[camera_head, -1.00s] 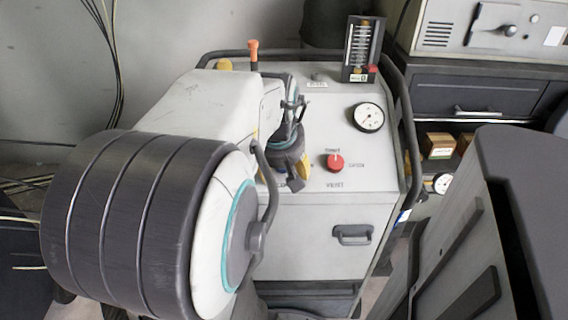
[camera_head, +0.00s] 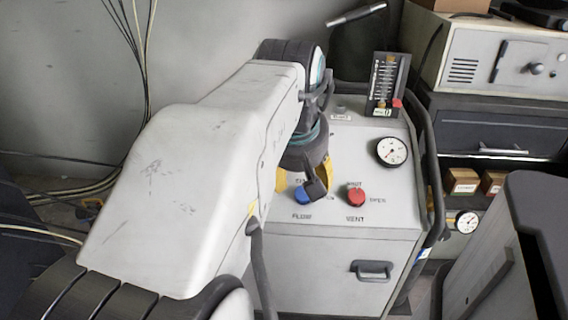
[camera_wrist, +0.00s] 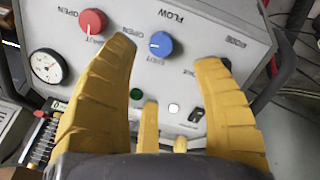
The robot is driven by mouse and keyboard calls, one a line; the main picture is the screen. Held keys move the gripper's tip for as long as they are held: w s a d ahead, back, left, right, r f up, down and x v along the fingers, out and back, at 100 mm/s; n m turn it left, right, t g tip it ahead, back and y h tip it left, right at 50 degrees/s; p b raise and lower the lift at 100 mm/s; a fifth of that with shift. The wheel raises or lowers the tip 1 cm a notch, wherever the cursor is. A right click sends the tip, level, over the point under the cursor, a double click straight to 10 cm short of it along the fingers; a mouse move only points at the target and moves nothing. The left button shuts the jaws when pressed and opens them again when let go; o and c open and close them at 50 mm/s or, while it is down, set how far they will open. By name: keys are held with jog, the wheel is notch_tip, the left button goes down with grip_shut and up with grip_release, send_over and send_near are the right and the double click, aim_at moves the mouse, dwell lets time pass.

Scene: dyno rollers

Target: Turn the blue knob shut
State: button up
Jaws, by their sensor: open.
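The blue knob (camera_head: 303,194) sits on the sloped top of the grey cabinet above the word FLOW, partly hidden by my gripper in the head view. In the wrist view the blue knob (camera_wrist: 161,43) shows whole, with a pale mark on its left side. The labels around it appear upside down, with OPEN to its left and SHUT below. My gripper (camera_head: 305,181) has yellow fingers and is over the panel close to the knob. In the wrist view my gripper (camera_wrist: 166,50) is open and empty, its fingertips on either side of the knob in the picture; contact cannot be told.
A red knob (camera_head: 356,195) marked VENT is close beside the blue one. A round gauge (camera_head: 391,151) and a black meter block (camera_head: 385,84) stand farther back. A dark rail (camera_head: 432,150) runs along the cabinet's right side. A drawer handle (camera_head: 372,270) is on the front.

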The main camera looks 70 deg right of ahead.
aim_at(299, 186)
jog(key=shift+a+r, duration=0.3)
jog(key=shift+r, duration=0.3)
jog(key=f+n+b, duration=0.1)
jog(key=n, duration=1)
jog(key=d+f+n+b, duration=0.1)
jog(key=n, duration=1)
jog(key=d+f+n+b, duration=0.1)
jog(key=f+n, duration=0.1)
jog(key=n, duration=1)
jog(key=shift+w+d+f+b, duration=0.1)
jog(key=shift+w+d+b, duration=0.05)
jog(key=shift+w+b, duration=0.25)
